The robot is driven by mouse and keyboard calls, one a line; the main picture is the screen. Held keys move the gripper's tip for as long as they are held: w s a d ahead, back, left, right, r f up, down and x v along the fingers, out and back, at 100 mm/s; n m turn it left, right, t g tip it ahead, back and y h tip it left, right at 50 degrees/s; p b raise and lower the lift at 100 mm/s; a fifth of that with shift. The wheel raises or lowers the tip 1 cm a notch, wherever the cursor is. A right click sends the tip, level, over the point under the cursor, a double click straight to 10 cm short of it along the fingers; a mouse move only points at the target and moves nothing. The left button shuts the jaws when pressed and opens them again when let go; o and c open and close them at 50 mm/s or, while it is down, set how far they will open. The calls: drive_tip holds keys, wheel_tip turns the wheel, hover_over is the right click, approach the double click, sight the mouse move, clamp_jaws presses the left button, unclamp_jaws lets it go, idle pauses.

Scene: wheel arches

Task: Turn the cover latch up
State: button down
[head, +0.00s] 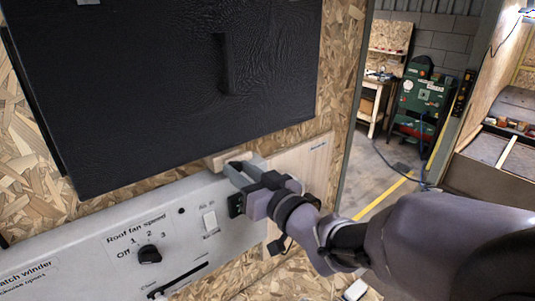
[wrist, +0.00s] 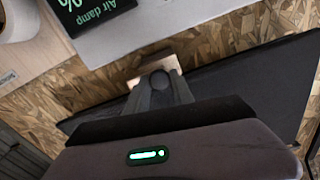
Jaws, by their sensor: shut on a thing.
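The cover latch (head: 226,160) is a small pale wooden bar at the lower edge of the black cover (head: 130,90). In the head view it lies roughly level, tilted slightly. My gripper (head: 236,169) is shut on the latch, its fingers pointing up and left. The wrist view shows the fingers (wrist: 160,82) at the pale latch (wrist: 148,68) beside the dark cover (wrist: 235,85). The fingers hide part of the latch.
Below the cover is a grey panel (head: 95,240) with a roof fan speed knob (head: 149,254) and a white switch (head: 210,222). A green cabinet (head: 420,100) and open floor lie beyond the doorway.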

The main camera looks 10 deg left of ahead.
drive_tip(key=shift+f+n+b, duration=0.1)
drive_tip(key=shift+n+b, duration=0.3)
drive_tip(key=shift+b, duration=0.25)
drive_tip(key=n+b, duration=1.5)
drive_tip(key=n, duration=0.2)
drive_tip(key=shift+b, duration=0.3)
drive_tip(key=shift+n, duration=0.3)
drive_tip(key=c, duration=1.1)
unclamp_jaws()
